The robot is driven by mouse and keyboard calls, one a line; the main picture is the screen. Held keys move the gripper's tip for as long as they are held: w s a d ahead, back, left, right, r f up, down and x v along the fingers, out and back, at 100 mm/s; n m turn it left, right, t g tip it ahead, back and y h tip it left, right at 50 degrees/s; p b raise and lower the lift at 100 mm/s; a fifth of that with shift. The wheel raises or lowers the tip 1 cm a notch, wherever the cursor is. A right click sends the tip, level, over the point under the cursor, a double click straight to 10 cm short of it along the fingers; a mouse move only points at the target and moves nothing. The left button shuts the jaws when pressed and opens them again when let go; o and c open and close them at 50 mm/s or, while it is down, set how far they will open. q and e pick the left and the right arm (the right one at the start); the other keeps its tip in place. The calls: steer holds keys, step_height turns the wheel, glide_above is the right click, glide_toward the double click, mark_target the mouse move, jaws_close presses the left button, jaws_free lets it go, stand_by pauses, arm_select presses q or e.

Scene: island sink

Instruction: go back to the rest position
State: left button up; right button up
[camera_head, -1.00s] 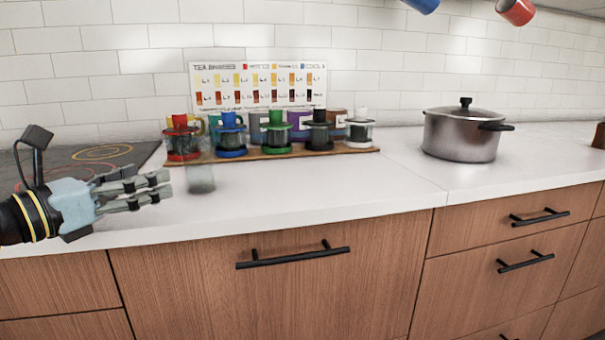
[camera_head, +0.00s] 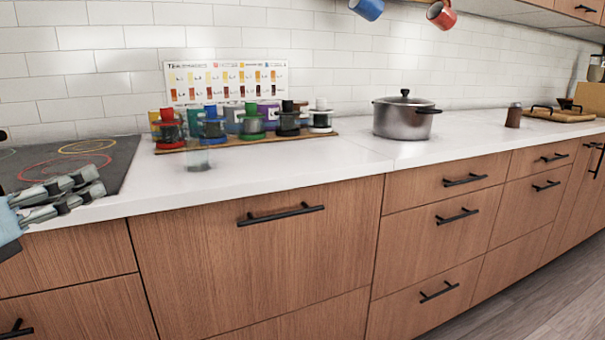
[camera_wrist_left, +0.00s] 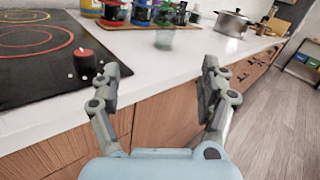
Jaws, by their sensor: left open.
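My left gripper (camera_head: 78,189) shows at the left edge of the head view, by the front edge of the counter near the cooktop. In the left wrist view my left gripper (camera_wrist_left: 162,85) has its two fingers spread wide with nothing between them. The white counter (camera_head: 290,171) and wooden drawer fronts lie beyond the fingers. My right gripper is in neither view.
A black cooktop (camera_head: 100,153) is at the left. A clear glass (camera_head: 198,158) stands before a wooden board of coloured tea infusers (camera_head: 251,122). A steel pot (camera_head: 403,118) stands further right. Blue (camera_head: 367,8) and red (camera_head: 441,14) mugs hang above. Floor shows lower right.

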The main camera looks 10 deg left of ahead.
arm_select(q)
steer(key=s+a+f+n+g+y, duration=0.2)
steer(key=s+f+n+g+y, duration=0.35)
steer(key=n, duration=0.85)
steer(key=s+a+f+n+g+y, duration=0.25)
steer(key=s+f+n+y, duration=0.4)
steer(key=n, duration=0.65)
steer(key=s+d+f+n+g+h, duration=0.4)
steer(key=s+d, duration=0.2)
steer(key=d, duration=0.3)
steer(key=s+d+f+n+g+h, duration=0.35)
steer(key=s+d+f, duration=0.2)
steer(key=d, duration=0.25)
step_height(320, 180, down, 25)
steer(key=s+a+g, duration=0.1)
steer(key=s+a, duration=0.2)
steer(key=s+a+f+n+g, duration=0.1)
steer(key=s+f, duration=1.4)
steer(key=s, duration=0.3)
steer(key=shift+s+f+h, duration=0.25)
steer(key=shift+f+h, duration=0.1)
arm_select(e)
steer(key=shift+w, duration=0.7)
arm_select(q)
steer(key=shift+c, duration=0.4)
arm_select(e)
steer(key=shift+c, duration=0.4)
